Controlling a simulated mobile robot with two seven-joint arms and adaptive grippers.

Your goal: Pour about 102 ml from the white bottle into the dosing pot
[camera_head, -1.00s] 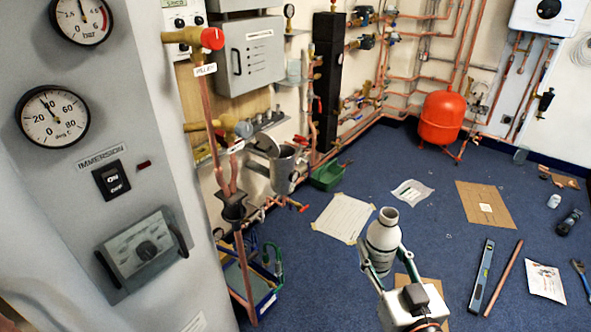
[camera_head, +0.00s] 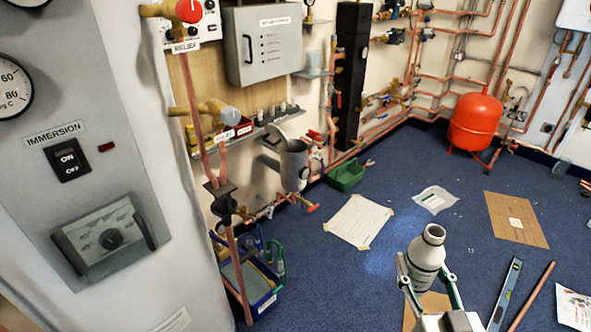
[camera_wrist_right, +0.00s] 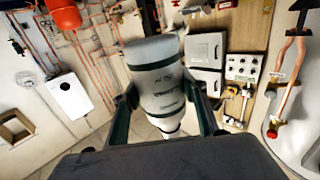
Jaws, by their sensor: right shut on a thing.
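The white bottle (camera_head: 427,252) is held roughly upright, its open neck up and leaning slightly right, low in the head view. My right gripper (camera_head: 429,274) is shut on its body, a green-edged finger on each side. In the right wrist view the bottle (camera_wrist_right: 160,88) appears neck-down between the fingers, with printed lettering on its side. The dosing pot (camera_head: 294,168) is a grey metal cylinder by the wall pipes, with what looks like a raised lid at its top left. The bottle is well apart from the pot, to its right and nearer. My left gripper is not in view.
A grey cabinet (camera_head: 62,240) with switch and dial fills the left. A copper pipe (camera_head: 236,272) and blue crate (camera_head: 264,304) stand between it and the pot. A green tray (camera_head: 346,176), paper sheet (camera_head: 359,222) and cardboard (camera_head: 515,219) lie on the blue floor.

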